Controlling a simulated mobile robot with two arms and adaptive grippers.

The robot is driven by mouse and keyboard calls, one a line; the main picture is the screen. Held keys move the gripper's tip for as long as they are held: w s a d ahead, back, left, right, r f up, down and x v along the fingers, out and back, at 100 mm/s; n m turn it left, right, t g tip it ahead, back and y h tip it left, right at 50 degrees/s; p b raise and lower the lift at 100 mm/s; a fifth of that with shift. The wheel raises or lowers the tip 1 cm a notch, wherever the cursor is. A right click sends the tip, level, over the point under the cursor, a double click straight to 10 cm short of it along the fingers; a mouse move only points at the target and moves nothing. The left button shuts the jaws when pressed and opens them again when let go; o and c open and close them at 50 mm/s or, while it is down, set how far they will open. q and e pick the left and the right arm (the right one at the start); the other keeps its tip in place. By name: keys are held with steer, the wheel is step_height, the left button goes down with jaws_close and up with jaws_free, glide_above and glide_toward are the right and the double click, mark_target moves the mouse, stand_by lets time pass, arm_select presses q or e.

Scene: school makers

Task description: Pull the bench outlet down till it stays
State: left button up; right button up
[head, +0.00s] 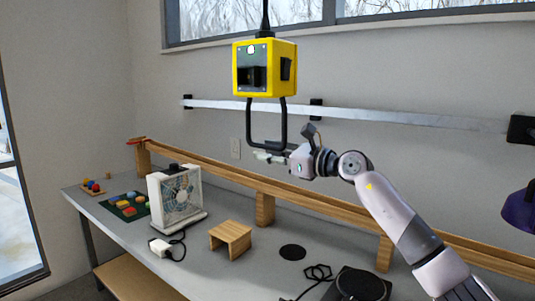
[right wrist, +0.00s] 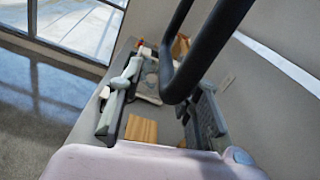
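The bench outlet (head: 264,68) is a yellow box with dark sockets. It hangs from a black cord above the bench, with a black U-shaped pull handle (head: 267,147) below it. My right gripper (head: 270,156) is at the bottom bar of the handle. In the right wrist view the fingers of my right gripper (right wrist: 163,98) are spread apart. The thick black handle (right wrist: 186,77) crosses that view close to the camera, its bend reaching between the fingers. I cannot tell whether a finger touches it. My left gripper is not in view.
The bench (head: 205,256) below carries a white fan (head: 174,197), a small wooden stand (head: 231,238), a white plug with a cord (head: 160,247) and a green block board (head: 127,206). A wooden rail (head: 330,210) runs along the back. The air around the outlet is clear.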

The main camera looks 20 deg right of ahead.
steer(key=v, duration=1.1)
steer(key=shift+d+f, duration=0.2)
steer(key=shift+d, duration=0.2)
